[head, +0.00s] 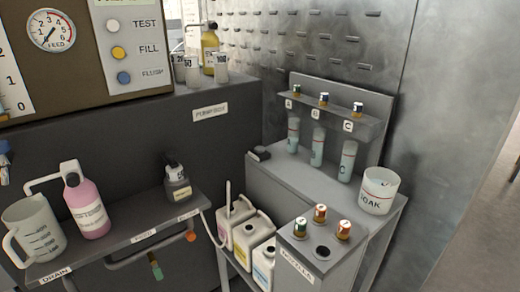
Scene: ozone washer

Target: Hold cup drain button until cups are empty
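Three clear cups with pale bluish contents, cup A (293,135), cup B (318,146) and cup C (347,161), stand in a row under a grey bracket on the right bench in the head view. How full each is cannot be told at this size. A small black button-like part (260,153) sits at the bench's left edge, beside cup A. No readable label names either one as the cup drain button. Neither of my grippers is in view.
A white SOAK tub (379,190) stands right of the cups. The nozzle box (295,265) is in front, with several white jugs (240,230) beside it. At left, a shelf labelled DRAIN holds a pitcher (34,230), a pink bottle (86,208) and a grey bottle (177,184).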

